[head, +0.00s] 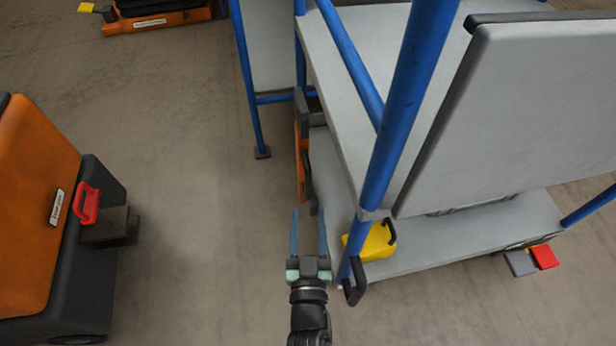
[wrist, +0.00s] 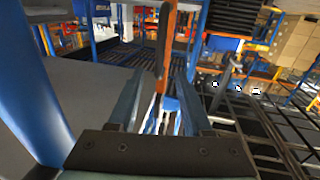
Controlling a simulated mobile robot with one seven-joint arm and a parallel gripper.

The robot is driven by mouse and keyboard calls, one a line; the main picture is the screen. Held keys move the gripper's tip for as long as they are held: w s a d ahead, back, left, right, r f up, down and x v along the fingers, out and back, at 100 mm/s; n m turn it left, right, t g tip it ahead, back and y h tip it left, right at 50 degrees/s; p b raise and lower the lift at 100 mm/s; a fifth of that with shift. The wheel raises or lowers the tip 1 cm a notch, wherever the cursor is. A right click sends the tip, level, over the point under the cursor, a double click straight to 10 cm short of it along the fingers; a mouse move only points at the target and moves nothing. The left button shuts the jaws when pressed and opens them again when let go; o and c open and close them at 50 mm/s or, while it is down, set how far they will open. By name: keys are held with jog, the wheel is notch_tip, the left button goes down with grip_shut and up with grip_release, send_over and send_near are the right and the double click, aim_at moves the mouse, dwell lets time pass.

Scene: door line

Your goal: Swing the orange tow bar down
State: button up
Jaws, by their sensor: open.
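The orange tow bar (head: 303,160) stands near upright at the left end of the blue-framed grey cart, seen almost from above in the head view. My gripper (head: 309,212) is open and empty, with its two bluish fingers pointing toward the bar. In the wrist view the bar (wrist: 165,50) rises from between the fingertips (wrist: 157,75) to the top edge. It appears just beyond the fingertips, though the exact gap is hard to tell. The bar's lower end is partly hidden.
The grey-shelved cart (head: 475,235) with blue posts fills the right, close beside my gripper. A yellow box (head: 372,241) sits on its lower shelf near a blue post. An orange and black machine (head: 45,210) with a red handle stands at left. The floor between is clear.

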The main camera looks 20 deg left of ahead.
aim_at(308, 185)
jog(key=b+x, duration=0.2)
jog(key=x, duration=0.7)
jog(key=shift+w+a+b, duration=0.15)
jog(key=shift+w+b, duration=0.15)
jog(key=shift+b, duration=0.1)
jog(key=shift+c, duration=0.2)
grip_shut()
dwell(0.7)
